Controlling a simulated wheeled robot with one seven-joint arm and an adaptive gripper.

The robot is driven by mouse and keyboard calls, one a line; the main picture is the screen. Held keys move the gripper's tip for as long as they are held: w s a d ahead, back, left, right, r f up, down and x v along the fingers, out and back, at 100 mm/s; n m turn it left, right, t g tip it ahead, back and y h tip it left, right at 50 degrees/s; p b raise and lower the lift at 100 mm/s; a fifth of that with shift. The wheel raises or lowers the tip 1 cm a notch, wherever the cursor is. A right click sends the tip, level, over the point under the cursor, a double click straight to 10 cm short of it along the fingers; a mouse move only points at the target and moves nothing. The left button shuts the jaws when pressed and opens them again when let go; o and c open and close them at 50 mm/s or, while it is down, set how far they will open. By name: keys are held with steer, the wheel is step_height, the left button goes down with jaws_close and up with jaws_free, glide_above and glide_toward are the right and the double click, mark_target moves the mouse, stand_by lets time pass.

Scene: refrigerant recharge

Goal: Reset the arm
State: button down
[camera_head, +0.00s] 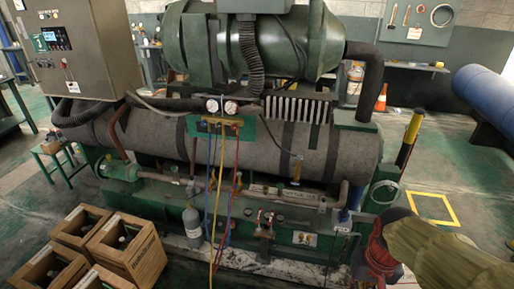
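The large chiller unit fills the middle of the view. Its long grey insulated barrel (230,140) lies across the machine below a green rounded housing (275,45). A manifold with two round gauges (222,107) hangs on the barrel's front. Yellow, blue and red hoses (211,185) run down from it. A small grey cylinder (192,226) stands upright on the floor in front of the machine.
Several wooden crates (127,248) stand at the lower left. A control cabinet (70,45) is at the upper left.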

steer(key=s+a+r+n+t, duration=0.2)
steer(key=s+a+r+t, duration=0.1)
steer(key=r, duration=0.9)
steer(key=shift+s+a+t, duration=0.15)
steer(key=shift+a+t, duration=0.75)
steer(key=shift+a, duration=0.25)
